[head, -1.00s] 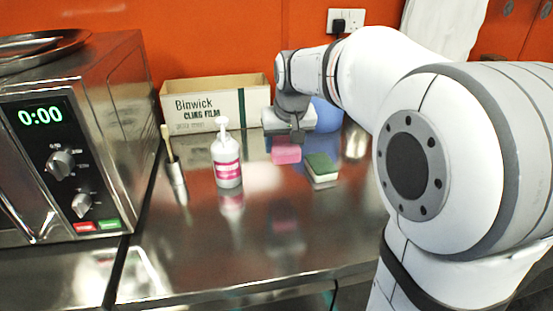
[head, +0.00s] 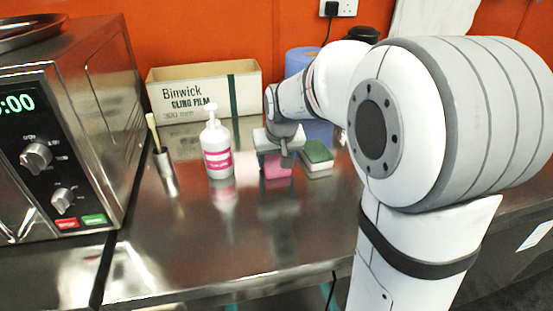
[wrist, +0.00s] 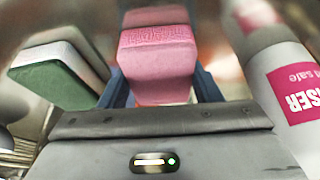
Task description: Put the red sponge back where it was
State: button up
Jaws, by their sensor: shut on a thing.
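The red sponge, which looks pink (head: 277,168), is held in my gripper (head: 284,153) over the steel counter, between the pump bottle and the green sponge.
A white pump bottle (head: 218,152) stands close left of the held sponge, and a green-topped sponge (head: 317,155) lies close right. A cup with a brush (head: 166,172) and a cling film box (head: 196,102) are farther left and behind. The front counter (head: 215,250) is clear.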

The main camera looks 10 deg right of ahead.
jog(key=o, duration=0.9)
jog(key=shift+o, duration=0.2)
jog(key=shift+r, duration=0.1)
jog(key=p+v, duration=0.1)
jog(key=v, duration=1)
jog(key=shift+s+r+p, duration=0.15)
jog(key=shift+r+p, duration=0.25)
jog(key=s+g+p, duration=0.2)
jog(key=s+p, duration=0.9)
jog(key=s, duration=0.8)
jog(key=shift+d+r+p, duration=0.3)
jog(key=shift+r+p, duration=0.05)
jog(key=shift+r, duration=0.15)
